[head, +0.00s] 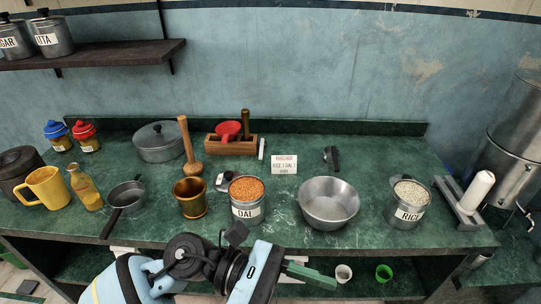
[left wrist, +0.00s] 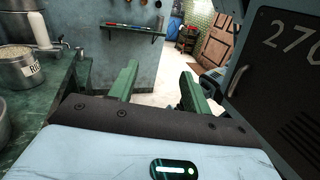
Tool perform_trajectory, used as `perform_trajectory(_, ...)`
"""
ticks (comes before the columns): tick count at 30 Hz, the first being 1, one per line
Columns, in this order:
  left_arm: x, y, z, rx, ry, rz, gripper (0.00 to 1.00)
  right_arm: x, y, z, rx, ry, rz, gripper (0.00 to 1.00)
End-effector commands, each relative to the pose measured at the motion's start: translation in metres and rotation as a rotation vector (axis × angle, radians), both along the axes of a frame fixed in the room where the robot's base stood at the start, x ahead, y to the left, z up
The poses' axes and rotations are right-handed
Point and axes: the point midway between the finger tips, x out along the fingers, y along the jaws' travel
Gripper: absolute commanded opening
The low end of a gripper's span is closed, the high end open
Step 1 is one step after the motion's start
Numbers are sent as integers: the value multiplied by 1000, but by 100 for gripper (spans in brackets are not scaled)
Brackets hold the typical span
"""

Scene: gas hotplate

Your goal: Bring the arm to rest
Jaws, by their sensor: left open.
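My left arm comes in at the bottom of the head view, and its gripper (head: 312,272) is in front of the counter's front edge, pointing right. In the left wrist view the two green fingers of the left gripper (left wrist: 157,82) stand apart with nothing between them. No object touches it. My right gripper does not show in either view.
The green counter (head: 285,237) holds a DAL tin (head: 247,211), a steel bowl (head: 329,205), a RICE tin (head: 407,213), a brass mortar (head: 190,207) and a dark pan (head: 127,196). White (head: 343,273) and green cups (head: 384,273) stand on the lower shelf.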

Motion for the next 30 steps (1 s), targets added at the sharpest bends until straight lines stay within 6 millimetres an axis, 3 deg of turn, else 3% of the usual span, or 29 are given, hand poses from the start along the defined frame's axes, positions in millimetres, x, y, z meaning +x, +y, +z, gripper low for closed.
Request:
perform_trajectory(3,12,1,15,-128,349,121,49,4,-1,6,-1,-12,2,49)
perform_trajectory(7,35,14,18,-261,734,241,49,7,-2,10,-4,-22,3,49)
perform_trajectory(13,72,54,-14,-474,1340,408,49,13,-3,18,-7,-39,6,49)
perform_trajectory(17,84,91,-60,-629,1732,508,49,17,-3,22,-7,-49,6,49)
perform_trajectory(20,82,121,-105,-765,2028,583,49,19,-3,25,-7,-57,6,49)
perform_trajectory(23,66,153,-155,-919,2314,655,49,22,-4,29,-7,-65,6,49)
perform_trajectory(28,11,203,-238,-1222,2739,767,49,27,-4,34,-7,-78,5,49)
perform_trajectory(29,-1,210,-251,1250,-2736,-767,49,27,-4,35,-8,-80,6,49)
perform_trajectory(30,-18,219,-266,1240,-2633,-739,49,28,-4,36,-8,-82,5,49)
